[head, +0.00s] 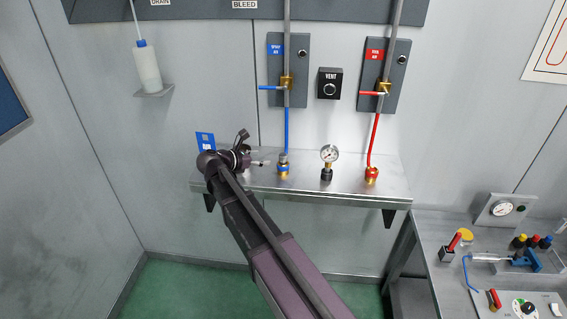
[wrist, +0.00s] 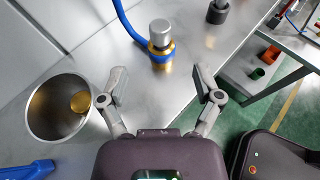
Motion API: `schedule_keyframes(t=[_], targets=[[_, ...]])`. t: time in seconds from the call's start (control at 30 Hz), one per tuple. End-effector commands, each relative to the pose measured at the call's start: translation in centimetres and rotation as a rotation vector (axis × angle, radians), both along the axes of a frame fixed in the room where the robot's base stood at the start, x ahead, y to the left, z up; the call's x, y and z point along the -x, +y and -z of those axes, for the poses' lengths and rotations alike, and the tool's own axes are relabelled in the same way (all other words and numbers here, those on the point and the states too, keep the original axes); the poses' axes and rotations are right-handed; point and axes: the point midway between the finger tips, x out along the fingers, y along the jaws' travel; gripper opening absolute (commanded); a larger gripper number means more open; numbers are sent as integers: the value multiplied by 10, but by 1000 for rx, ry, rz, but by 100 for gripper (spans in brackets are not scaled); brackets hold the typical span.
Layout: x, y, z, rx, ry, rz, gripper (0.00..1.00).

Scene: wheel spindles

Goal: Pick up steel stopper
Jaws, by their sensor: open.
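The steel stopper (wrist: 160,30) is a short grey cylinder. It stands upright on a brass fitting (wrist: 160,49) with a blue ring, at the top middle of the wrist view. In the head view the grey stopper (head: 283,156) is small, on the fitting below the blue hose. My gripper (wrist: 160,76) is open and empty in the wrist view, its two fingers spread wide. The stopper lies ahead of the fingertips and roughly centred between them, apart from both. In the head view my gripper (head: 256,162) is over the shelf, just left of the fitting and partly hidden by my arm.
A steel cup (wrist: 43,125) with a brass piece inside stands left of my gripper. The blue hose (wrist: 126,20) runs close to the stopper. A gauge (head: 329,154) and a red-hose fitting (head: 372,175) stand farther right on the shelf (head: 250,181). The wall is behind.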

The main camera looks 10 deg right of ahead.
Motion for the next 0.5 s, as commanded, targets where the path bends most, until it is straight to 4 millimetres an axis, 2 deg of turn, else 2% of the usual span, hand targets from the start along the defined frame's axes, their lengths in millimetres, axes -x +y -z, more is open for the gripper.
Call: schedule_keyframes(t=[0.23,0.5], targets=[[-16,-32,15,-1,0,4,83],[-22,-44,18,0,-1,1,83]])
